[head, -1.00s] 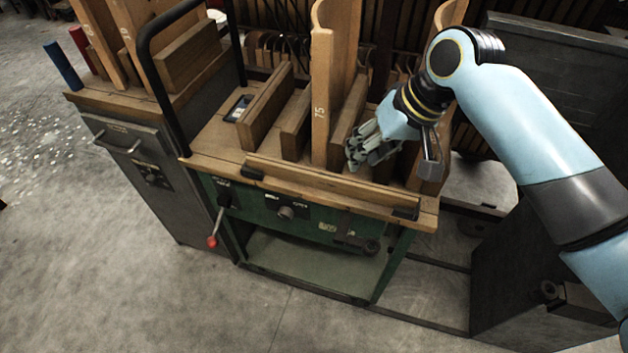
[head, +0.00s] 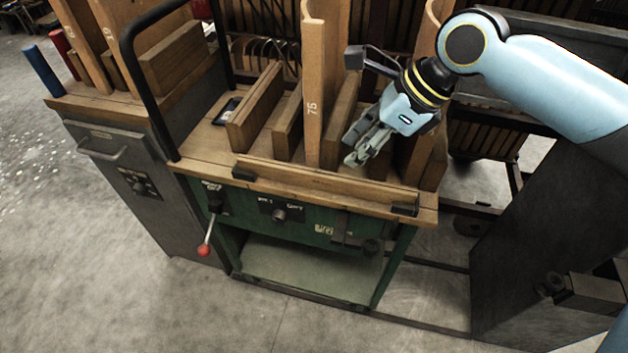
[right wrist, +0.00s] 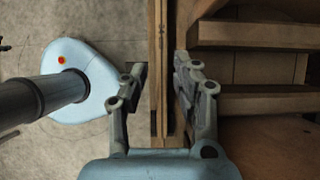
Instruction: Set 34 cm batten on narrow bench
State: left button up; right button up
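My right gripper (head: 356,152) is open and empty over the right part of the green bench (head: 300,223) with a wooden top. A long wooden batten (head: 310,180) lies along that bench's front edge, between black end brackets. The right wrist view shows my open fingers (right wrist: 160,80) above a long wooden strip (right wrist: 158,40), with the strip between them in the picture. I cannot tell whether they touch it. No length is marked on the batten, so I cannot tell if it is the 34 cm one. My left gripper is out of view.
A tall board marked 75 (head: 314,120) and several thick wooden blocks (head: 256,108) stand on the bench behind the batten. A black rail (head: 135,85) rises at its left, and a grey cabinet (head: 140,180) adjoins. The floor in front is clear.

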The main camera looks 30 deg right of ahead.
aim_at(325, 174)
jog(key=b+x, duration=0.2)
jog(key=x, duration=0.3)
jog(key=shift+w+a+f, duration=0.15)
jog(key=shift+f, duration=0.1)
jog(key=b+x, duration=0.1)
jog(key=x, duration=0.1)
jog(key=b+x, duration=0.1)
jog(key=x, duration=0.2)
jog(key=shift+w, duration=0.3)
jog(key=shift+r, duration=0.1)
grip_shut()
